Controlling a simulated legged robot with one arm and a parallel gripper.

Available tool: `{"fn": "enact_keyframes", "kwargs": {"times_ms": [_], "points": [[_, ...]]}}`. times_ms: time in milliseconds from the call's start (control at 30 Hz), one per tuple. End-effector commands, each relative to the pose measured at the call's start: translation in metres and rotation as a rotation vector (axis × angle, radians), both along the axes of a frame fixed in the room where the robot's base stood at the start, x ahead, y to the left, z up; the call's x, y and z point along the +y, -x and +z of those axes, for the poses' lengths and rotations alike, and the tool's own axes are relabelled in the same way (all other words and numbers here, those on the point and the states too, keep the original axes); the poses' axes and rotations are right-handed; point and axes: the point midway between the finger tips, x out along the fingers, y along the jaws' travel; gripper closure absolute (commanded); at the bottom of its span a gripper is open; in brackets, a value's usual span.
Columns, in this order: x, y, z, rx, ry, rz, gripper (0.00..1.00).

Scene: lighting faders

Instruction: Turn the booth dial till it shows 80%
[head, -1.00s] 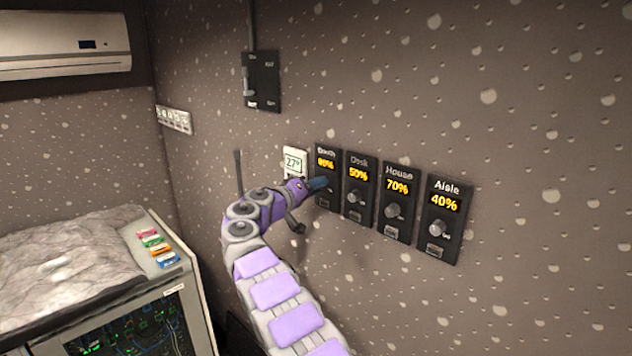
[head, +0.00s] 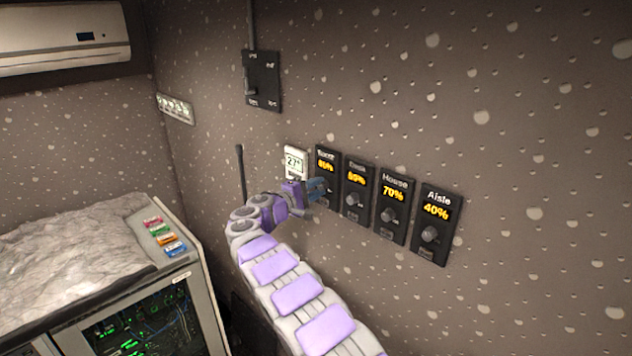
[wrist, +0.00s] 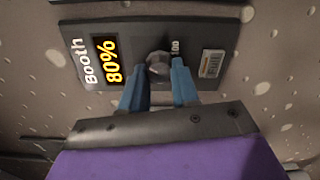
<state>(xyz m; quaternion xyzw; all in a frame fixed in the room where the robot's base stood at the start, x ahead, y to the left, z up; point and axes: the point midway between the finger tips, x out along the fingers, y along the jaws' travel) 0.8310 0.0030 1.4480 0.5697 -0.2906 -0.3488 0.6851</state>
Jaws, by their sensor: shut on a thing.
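The booth panel is a dark plate (head: 326,152) at the left end of the row in the head view. It also shows in the wrist view (wrist: 190,30), where its yellow readout (wrist: 110,61) reads 80%. The booth dial (wrist: 158,60) is a small grey knob beside the readout. My gripper (head: 317,187) is at this panel. In the wrist view its blue fingers (wrist: 159,74) are on either side of the knob, shut on it. In the head view the gripper hides the knob.
The desk dial panel (head: 357,175) is close on the right, then the house panel (head: 394,185) at 70% and the aisle panel (head: 437,205) at 40%. A 27° thermostat (head: 294,160) is just left. A switch plate (head: 262,80) is above.

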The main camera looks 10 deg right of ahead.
Motion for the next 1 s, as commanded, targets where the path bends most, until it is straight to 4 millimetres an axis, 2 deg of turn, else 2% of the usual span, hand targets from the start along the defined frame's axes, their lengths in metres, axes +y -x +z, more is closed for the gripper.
{"fn": "enact_keyframes", "kwargs": {"times_ms": [300,833,867,1000], "points": [[0.0016,-0.0006,-0.0032,0.096,0.064,0.004,1.00],[0.0016,-0.0007,-0.0049,0.113,0.075,0.004,1.00],[0.0016,-0.0007,-0.0049,0.113,0.075,0.004,0.68],[0.0013,0.0003,-0.0032,0.110,0.075,0.002,0.54]]}}
